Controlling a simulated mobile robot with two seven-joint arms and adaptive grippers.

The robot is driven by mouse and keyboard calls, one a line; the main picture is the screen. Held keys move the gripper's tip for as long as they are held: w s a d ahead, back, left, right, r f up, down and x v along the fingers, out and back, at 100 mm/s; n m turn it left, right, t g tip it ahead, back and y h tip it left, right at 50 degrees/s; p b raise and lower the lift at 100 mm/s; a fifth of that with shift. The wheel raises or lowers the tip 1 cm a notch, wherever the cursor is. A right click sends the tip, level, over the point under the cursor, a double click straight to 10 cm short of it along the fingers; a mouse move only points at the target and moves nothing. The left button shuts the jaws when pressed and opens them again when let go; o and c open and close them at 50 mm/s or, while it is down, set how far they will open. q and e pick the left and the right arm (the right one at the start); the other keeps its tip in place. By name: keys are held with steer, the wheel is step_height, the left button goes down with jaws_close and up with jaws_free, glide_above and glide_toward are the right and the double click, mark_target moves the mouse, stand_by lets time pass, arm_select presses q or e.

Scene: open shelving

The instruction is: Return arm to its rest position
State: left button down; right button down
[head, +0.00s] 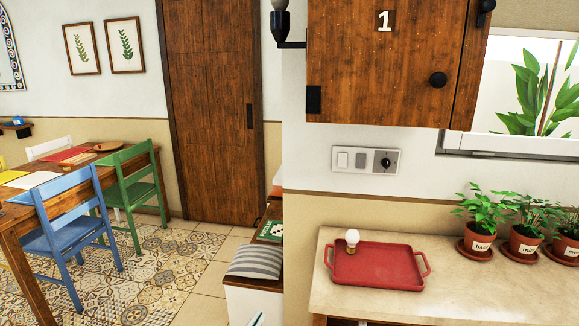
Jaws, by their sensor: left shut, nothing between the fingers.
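Only a small white and dark piece of what looks like my left gripper (258,320) shows at the bottom edge, left of the counter. It is shut and holds nothing that I can see; most of it is cut off by the frame. My right gripper is not in view. A white light bulb (352,237) stands at the back left of a red tray (378,270) with two handles. The tray lies on the counter (450,303).
A wooden cabinet (385,70) marked 1 hangs above the counter. A switch panel (365,160) is on the wall. Potted herbs (480,240) stand at the right. A striped cushion (256,262) lies on a bench. A blue chair (70,230) and green chair (135,185) stand at a table.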

arm_select(q)
steer(key=s+a+f+n+g+y, duration=0.1)
steer(key=s+a+f+g, duration=0.1)
steer(key=s+a+f, duration=0.2)
steer(key=s+a+f+n+g+y, duration=0.1)
steer(key=s+a+f, duration=0.3)
steer(key=s+f, duration=0.6)
steer(key=s+a+f+n+g+y, duration=0.1)
steer(key=s+a+f+g+y, duration=0.2)
steer(key=s+f, duration=0.4)
step_height(320, 180, down, 3)
steer(key=shift+s+a+r+g, duration=0.15)
steer(key=shift+s+a+g, duration=0.2)
steer(key=shift+a, duration=0.45)
steer(key=c, duration=2.8)
jaws_free()
steer(key=shift+w, duration=0.15)
